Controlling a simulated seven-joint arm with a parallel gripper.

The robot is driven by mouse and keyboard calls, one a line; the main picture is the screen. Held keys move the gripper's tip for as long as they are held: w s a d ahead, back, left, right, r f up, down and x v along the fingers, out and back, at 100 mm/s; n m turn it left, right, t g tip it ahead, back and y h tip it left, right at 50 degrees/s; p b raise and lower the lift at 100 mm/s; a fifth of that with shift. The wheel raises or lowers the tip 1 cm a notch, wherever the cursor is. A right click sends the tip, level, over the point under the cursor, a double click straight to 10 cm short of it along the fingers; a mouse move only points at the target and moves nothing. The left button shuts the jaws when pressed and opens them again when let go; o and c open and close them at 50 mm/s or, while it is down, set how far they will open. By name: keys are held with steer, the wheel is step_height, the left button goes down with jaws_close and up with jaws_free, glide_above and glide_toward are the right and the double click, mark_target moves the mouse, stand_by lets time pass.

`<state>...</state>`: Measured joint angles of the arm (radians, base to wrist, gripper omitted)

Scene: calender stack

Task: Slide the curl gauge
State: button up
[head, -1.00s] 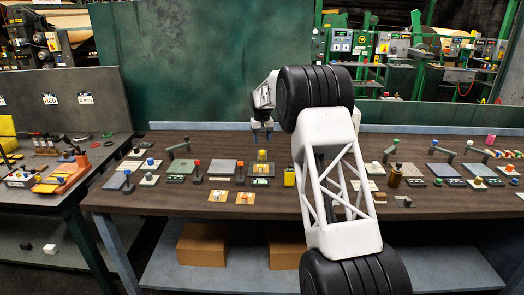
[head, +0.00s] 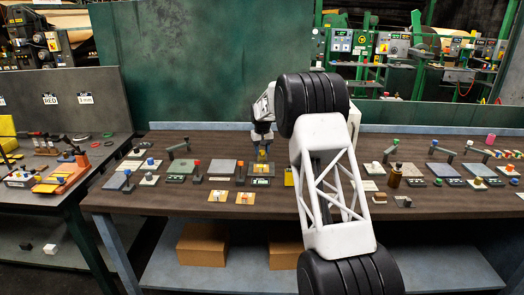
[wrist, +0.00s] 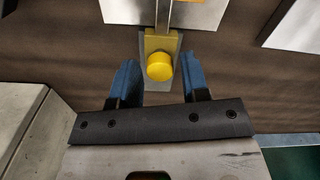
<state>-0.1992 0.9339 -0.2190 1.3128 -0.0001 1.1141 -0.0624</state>
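A yellow block with a round yellow knob (wrist: 160,67) sits on a narrow grey plate in the wrist view; it looks like the slider of the curl gauge, though no label is readable. In the head view the yellow block (head: 261,169) is at the middle of the brown bench, partly hidden by my gripper (head: 263,147). My gripper is open, its two blue fingers (wrist: 160,75) standing apart on either side of the knob. I see a gap on each side, and no clear contact.
Several knobbed fixtures and grey plates stand close by on the brown bench (head: 140,213). A yellow item (head: 289,177) is just right, beside my arm.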

jaws_close()
steer(key=shift+w, duration=0.1)
steer(key=shift+w+r, duration=0.1)
steer(key=shift+w, duration=3.05)
steer(key=shift+o, duration=1.2)
jaws_free()
step_height(320, 180, up, 8)
